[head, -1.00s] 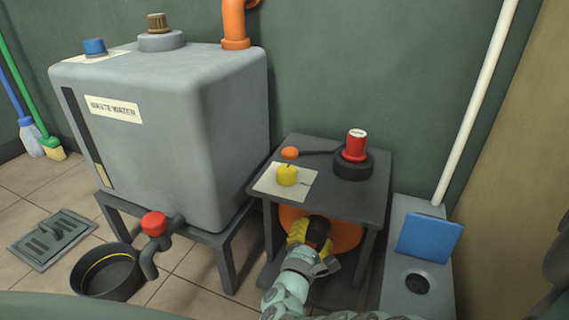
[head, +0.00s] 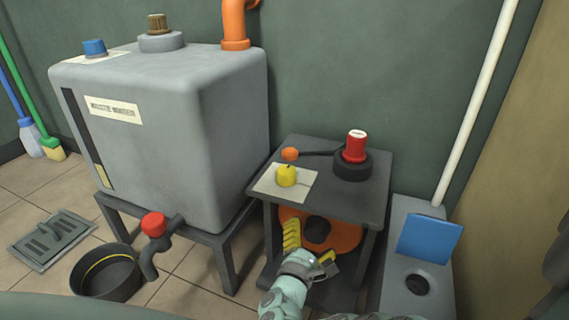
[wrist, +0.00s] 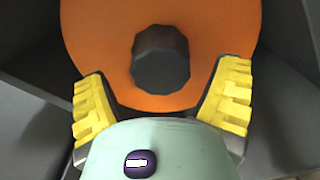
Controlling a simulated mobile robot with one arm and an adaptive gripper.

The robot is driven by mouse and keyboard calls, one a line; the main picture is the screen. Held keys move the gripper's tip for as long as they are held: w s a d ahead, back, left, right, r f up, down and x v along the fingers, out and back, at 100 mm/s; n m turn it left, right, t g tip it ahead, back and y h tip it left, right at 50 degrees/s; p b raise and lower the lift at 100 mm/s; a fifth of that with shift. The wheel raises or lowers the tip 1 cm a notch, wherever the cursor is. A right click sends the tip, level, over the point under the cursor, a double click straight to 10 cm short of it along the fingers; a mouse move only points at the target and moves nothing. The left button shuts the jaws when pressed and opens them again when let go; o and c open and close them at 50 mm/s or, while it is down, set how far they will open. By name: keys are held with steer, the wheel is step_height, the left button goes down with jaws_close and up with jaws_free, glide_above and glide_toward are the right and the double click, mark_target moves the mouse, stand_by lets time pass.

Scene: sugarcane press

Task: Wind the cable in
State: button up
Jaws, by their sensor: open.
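The cable reel is an orange disc (head: 345,237) with a dark hub knob (head: 317,230) at its middle, under the top of a small grey stand. In the wrist view the orange disc (wrist: 205,30) fills the upper middle and the dark knob (wrist: 161,58) faces me. My gripper (head: 310,248) is open in front of the reel. Its yellow-padded fingers also show in the wrist view (wrist: 162,95), spread on either side below the knob, with nothing between them. I cannot make out any cable for sure.
A grey waste tank (head: 190,130) stands left, with a red-handled tap (head: 154,224) over a black bucket (head: 105,272). A grey box with a blue flap (head: 429,238) stands right.

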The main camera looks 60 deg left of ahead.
steer(key=v, duration=1.1)
steer(key=shift+w+d, duration=0.1)
steer(key=shift+d, duration=0.05)
